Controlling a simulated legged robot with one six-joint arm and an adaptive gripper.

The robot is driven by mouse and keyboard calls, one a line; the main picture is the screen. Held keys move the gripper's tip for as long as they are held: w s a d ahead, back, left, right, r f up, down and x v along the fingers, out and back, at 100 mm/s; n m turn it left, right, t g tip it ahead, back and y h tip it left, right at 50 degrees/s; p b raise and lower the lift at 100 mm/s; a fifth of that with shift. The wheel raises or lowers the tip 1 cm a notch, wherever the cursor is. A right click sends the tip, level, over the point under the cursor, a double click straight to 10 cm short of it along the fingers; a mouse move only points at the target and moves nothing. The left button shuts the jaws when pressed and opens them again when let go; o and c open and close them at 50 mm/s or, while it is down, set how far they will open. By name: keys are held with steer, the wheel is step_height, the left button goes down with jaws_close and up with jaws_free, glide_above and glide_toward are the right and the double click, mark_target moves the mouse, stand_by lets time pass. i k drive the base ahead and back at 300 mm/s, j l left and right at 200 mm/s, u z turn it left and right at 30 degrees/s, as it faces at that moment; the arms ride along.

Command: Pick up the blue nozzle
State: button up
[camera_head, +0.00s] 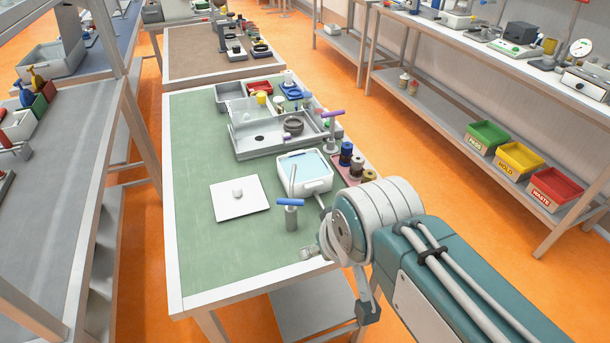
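A blue T-shaped piece (290,202) stands upright on a grey cylinder near the front right of the green-topped bench (225,252). Other blue parts are in view, among them a dark blue spool (346,152) and a blue item (293,92) at the back; I cannot tell for certain which is the nozzle. My gripper (337,283) is partly hidden behind my wrist, over the bench's front right edge. Its two grey fingertips show wide apart, with nothing seen between them. It is nearer to me than the blue T-shaped piece and apart from it.
A purple-topped T-shaped piece (333,115), spools and grey trays (262,147) crowd the back right. The bench's front left is clear.

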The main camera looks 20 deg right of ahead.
mark_target(347, 147)
steer(key=l+u, duration=0.15)
steer(key=l, duration=0.45)
steer(key=i+l+u, duration=0.1)
steer(key=l, duration=0.2)
steer(key=i+l+u, duration=0.15)
steer(key=l, duration=0.2)
